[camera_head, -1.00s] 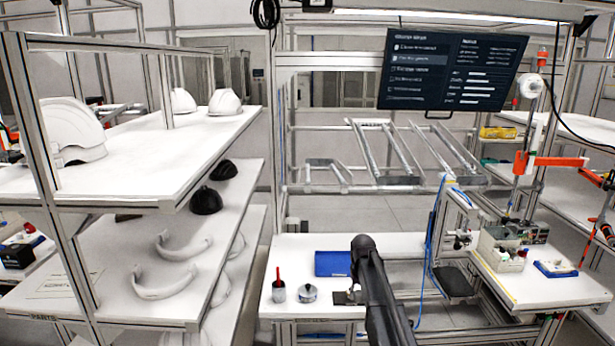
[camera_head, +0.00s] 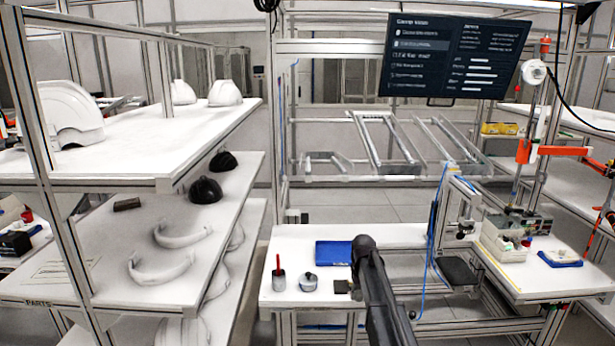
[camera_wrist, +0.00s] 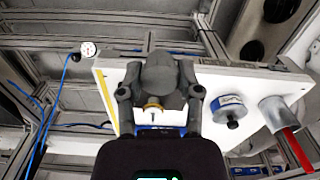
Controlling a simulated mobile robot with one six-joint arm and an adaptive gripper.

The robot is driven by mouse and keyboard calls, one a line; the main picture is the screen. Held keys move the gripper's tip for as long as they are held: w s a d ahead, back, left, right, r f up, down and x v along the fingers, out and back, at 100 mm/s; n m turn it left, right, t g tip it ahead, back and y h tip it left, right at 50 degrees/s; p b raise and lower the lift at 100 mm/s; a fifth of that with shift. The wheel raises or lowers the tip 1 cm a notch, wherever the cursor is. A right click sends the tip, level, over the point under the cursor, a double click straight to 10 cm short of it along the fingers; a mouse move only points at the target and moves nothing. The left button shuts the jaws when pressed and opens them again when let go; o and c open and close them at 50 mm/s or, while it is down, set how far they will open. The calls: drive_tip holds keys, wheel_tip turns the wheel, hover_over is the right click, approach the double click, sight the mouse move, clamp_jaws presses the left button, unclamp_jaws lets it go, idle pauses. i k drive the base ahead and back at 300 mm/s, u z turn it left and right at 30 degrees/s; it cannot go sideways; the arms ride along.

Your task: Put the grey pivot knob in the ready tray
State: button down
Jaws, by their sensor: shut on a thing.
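In the wrist view, the grey pivot knob (camera_wrist: 160,72) is a rounded dark-grey piece with a brass-coloured collar and a small pin below it. My gripper (camera_wrist: 160,90) is shut on it, one finger on each side. The knob is over the white bench, and its height above it is unclear. In the head view, my arm hides the gripper and the knob. A flat blue tray (camera_head: 333,253) lies on the bench, left of my arm; no label shows that it is the ready tray. A blue edge also shows behind the gripper in the wrist view.
On the bench (camera_head: 400,233) stand a round tin (camera_head: 308,283) and a grey cup (camera_head: 279,282) holding a red-handled tool. A small dark plate (camera_head: 342,287) lies beside my arm. Shelves of helmet shells stand left. Another blue tray (camera_head: 560,259) lies on the right bench.

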sight(339, 253)
drive_tip(key=z, duration=0.05)
drive_tip(key=i, duration=1.65)
drive_tip(key=u, duration=0.05)
